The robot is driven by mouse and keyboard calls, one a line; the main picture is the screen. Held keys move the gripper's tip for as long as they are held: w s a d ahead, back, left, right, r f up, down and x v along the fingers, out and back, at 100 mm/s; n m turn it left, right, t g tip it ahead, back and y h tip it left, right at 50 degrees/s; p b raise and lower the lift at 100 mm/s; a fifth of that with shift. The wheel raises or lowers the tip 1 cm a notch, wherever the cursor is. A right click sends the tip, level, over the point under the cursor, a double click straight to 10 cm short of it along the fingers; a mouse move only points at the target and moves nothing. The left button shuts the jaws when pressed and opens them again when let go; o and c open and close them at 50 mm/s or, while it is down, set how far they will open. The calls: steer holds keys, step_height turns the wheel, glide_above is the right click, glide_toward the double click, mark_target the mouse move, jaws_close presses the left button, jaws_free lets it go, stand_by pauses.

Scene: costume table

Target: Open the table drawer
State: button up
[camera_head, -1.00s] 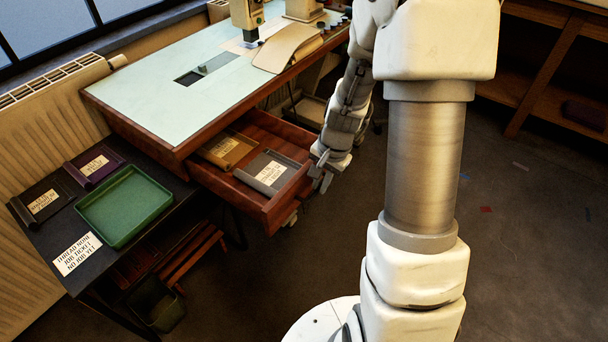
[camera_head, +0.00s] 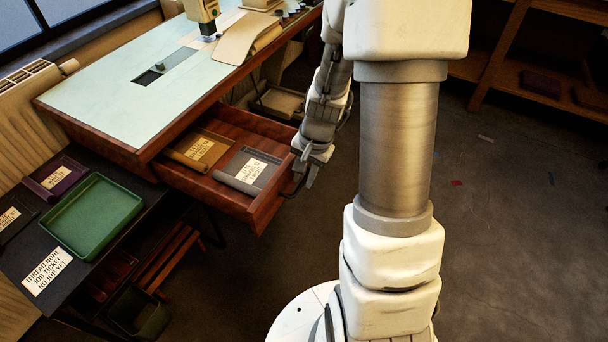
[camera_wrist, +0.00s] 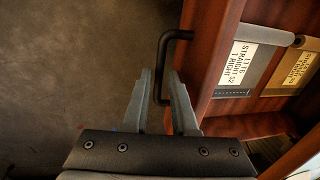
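The table drawer (camera_head: 228,196) is reddish wood and stands pulled out from under the pale-topped table (camera_head: 105,98). In the wrist view its front panel (camera_wrist: 207,60) carries a dark bar handle (camera_wrist: 165,50). My gripper (camera_head: 303,178) is at the outer face of the drawer front. In the wrist view my gripper (camera_wrist: 159,76) has its two fingers apart, one on each side of the handle bar, with visible gaps beside it. Inside the drawer lie a grey labelled holder (camera_head: 240,178) and a tan labelled holder (camera_head: 210,142).
A dark side table left of the drawer bears a green tray (camera_head: 92,215), a white note (camera_head: 47,271) and a purple labelled holder (camera_head: 58,180). A dark bin (camera_head: 140,312) stands below. A radiator (camera_head: 20,115) is at the left. The floor at right is largely clear.

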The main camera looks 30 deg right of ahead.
step_height(320, 180, up, 17)
steer(key=s+d+p, duration=0.1)
steer(key=s+p, duration=0.1)
steer(key=p, duration=0.4)
steer(key=shift+s+d, duration=0.3)
steer(key=shift+d, duration=0.1)
steer(key=s+a+r+n+t+h, duration=0.1)
steer(key=s+a+r+n+t, duration=0.3)
steer(key=s+a+r+n, duration=0.85)
step_height(320, 180, up, 17)
steer(key=w+d+m+p, duration=0.1)
steer(key=m+p, duration=0.1)
steer(key=p, duration=1.4)
steer(key=shift+d+r+p, duration=0.15)
steer(key=shift+r+p, duration=0.05)
steer(key=shift+p, duration=0.1)
stand_by(0.5)
